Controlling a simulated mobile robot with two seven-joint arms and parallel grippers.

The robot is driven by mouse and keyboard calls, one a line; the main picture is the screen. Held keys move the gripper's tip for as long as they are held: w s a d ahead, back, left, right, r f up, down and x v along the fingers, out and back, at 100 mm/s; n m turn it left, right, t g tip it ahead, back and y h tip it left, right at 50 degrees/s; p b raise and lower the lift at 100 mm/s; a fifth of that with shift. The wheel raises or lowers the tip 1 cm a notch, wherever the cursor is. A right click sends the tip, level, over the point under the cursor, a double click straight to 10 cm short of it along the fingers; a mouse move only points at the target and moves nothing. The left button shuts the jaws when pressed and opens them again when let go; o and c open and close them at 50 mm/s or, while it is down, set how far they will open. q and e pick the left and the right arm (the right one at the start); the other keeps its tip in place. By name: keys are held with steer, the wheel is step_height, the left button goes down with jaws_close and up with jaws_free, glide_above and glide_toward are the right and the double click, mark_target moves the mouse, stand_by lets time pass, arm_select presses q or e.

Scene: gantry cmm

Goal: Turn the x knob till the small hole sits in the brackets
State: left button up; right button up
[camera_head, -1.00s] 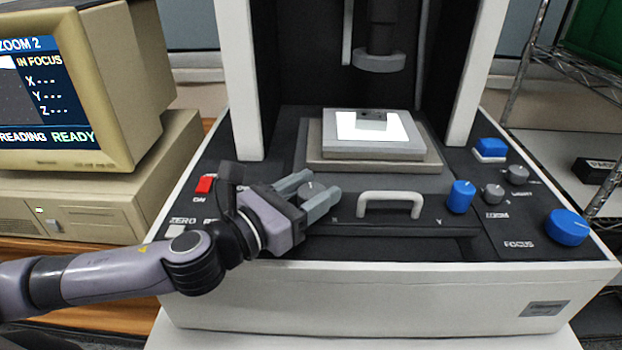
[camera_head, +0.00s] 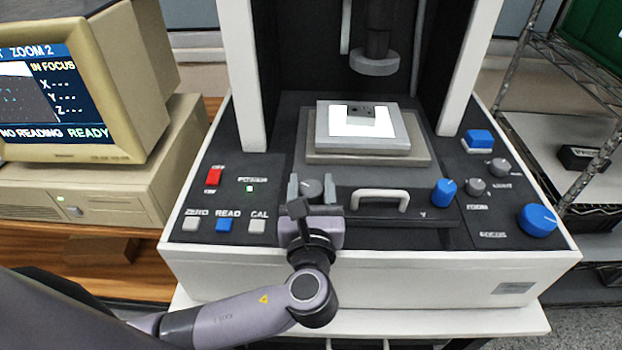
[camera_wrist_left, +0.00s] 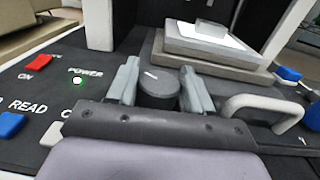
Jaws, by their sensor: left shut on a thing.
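The x knob (camera_head: 311,189) is a dark grey round dial with a pale pointer line, left of the stage handle. My left gripper (camera_head: 312,186) has its two grey fingers on either side of it, shut on it. The wrist view shows the knob (camera_wrist_left: 158,92) between the fingers, its pointer line tilted. My right gripper is out of view.
A pale handle (camera_head: 380,196) stands close right of the knob, then the blue Y knob (camera_head: 444,192). The red power switch (camera_head: 213,177) and the READ button (camera_head: 224,225) are to the left. The lens column (camera_head: 375,62) hangs above the stage.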

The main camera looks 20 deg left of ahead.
mark_target(313, 198)
arm_select(q)
steer(key=shift+n+g+y, duration=0.3)
steer(key=shift+n+y, duration=0.1)
steer(key=shift+y, duration=0.2)
steer(key=o, duration=1)
steer(key=shift+c, duration=0.2)
steer(key=v, duration=0.7)
